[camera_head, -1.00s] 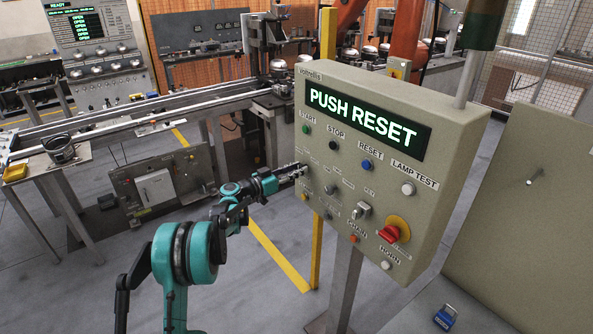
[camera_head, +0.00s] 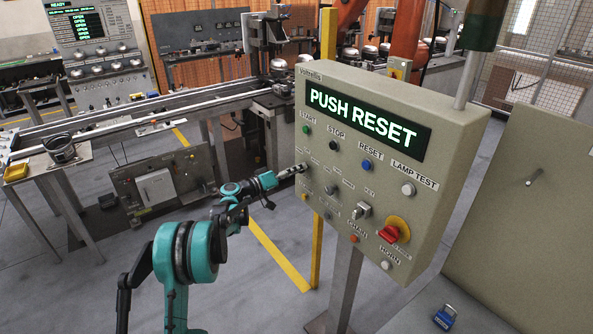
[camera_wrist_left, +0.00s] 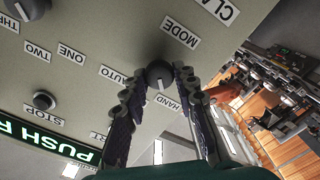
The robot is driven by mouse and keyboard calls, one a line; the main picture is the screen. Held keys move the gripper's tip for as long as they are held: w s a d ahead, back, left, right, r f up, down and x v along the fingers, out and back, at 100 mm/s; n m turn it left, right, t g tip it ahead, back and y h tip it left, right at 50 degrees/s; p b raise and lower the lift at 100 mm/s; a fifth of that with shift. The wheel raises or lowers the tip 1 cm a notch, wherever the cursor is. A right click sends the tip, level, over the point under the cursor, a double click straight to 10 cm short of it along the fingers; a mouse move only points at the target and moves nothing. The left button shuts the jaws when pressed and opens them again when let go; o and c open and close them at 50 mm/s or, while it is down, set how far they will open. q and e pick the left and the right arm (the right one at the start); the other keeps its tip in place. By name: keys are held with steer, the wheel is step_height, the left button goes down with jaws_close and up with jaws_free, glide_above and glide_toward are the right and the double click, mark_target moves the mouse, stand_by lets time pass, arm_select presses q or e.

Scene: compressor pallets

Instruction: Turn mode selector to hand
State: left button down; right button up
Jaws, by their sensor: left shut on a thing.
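The mode selector (camera_wrist_left: 158,73) is a dark round knob on the beige panel, below the MODE label (camera_wrist_left: 181,31) in the left wrist view. The AUTO label (camera_wrist_left: 113,74) is to its left and the HAND label (camera_wrist_left: 165,102) just below it. A white mark on the knob points down towards HAND. My left gripper (camera_wrist_left: 160,80) is shut on the knob, one finger on each side. In the head view my left gripper (camera_head: 302,168) is at the control box's left edge and hides the knob. My right gripper is in neither view.
The control box (camera_head: 455,150) has a display reading PUSH RESET (camera_head: 362,118), several push buttons, other selectors and a red switch (camera_head: 390,234) on a yellow plate. A blue padlock (camera_head: 445,316) lies at lower right. A conveyor line stands behind.

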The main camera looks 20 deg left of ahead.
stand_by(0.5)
arm_select(q)
steer(key=c, duration=1.2)
jaws_free()
steer(key=v, duration=1.2)
